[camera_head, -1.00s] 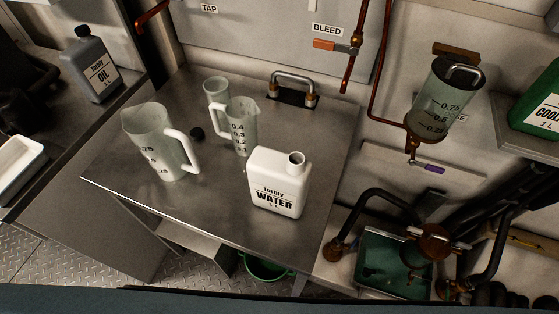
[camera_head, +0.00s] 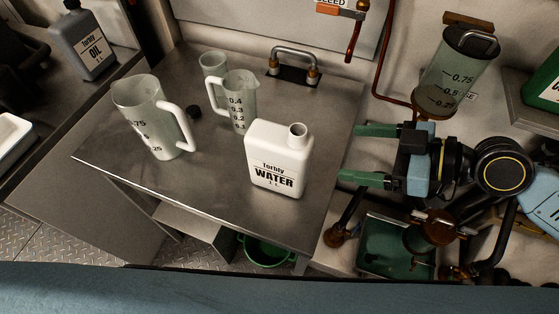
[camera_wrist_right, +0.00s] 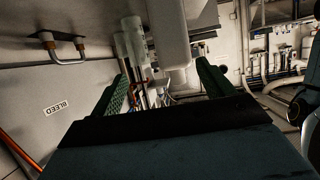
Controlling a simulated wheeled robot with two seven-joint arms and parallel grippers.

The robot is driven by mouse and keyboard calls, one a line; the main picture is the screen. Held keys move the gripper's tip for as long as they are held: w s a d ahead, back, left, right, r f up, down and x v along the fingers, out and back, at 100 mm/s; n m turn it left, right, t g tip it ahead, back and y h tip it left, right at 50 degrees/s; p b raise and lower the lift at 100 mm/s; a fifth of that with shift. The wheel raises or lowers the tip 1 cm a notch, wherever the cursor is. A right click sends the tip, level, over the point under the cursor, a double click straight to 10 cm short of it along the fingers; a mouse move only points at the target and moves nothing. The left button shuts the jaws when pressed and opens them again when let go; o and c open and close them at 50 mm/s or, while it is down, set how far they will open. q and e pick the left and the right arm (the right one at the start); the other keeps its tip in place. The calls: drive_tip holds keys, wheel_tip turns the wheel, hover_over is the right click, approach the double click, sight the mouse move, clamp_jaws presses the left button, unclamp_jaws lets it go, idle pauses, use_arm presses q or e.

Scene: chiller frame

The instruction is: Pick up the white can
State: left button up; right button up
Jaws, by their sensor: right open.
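The white can (camera_head: 277,160), labelled "Torbly WATER", stands upright on the steel table (camera_head: 215,190), near its right front part. Its open round neck is at the top right. My right gripper (camera_head: 350,153) is open and empty to the right of the can, its two green fingers pointing left toward it with a gap between. In the right wrist view the fingers (camera_wrist_right: 160,85) frame the view, and a white body (camera_wrist_right: 168,30), which looks like the can, is ahead between and above them. My left gripper is not in view.
A large measuring jug (camera_head: 150,118), a smaller jug (camera_head: 238,100), a clear cup (camera_head: 213,72) and a black cap (camera_head: 193,112) stand left of the can. A grey oil can (camera_head: 83,45) stands at the far left. Pipes and a green tray (camera_head: 390,245) lie at the right.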

sight(311, 154)
drive_tip(key=shift+n+g, duration=0.3)
drive_tip(key=a, duration=0.2)
drive_tip(key=a+f, duration=0.1)
drive_tip(key=a, duration=0.1)
drive_tip(key=a+p, duration=0.1)
drive_tip(key=a, duration=0.1)
drive_tip(key=shift+w+a+f, duration=0.2)
drive_tip(key=shift+a+f, duration=0.1)
drive_tip(key=shift+a, duration=0.05)
drive_tip(key=shift+x, duration=0.8)
drive_tip(key=x, duration=0.2)
drive_tip(key=f+x, duration=0.1)
drive_tip(key=x, duration=0.2)
drive_tip(key=shift+d, duration=0.2)
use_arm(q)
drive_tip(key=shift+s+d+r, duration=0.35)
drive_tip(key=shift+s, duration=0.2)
use_arm(e)
drive_tip(key=shift+s, duration=0.1)
drive_tip(key=c, duration=1.7)
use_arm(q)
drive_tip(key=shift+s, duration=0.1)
use_arm(e)
drive_tip(key=shift+r, duration=0.2)
clamp_jaws()
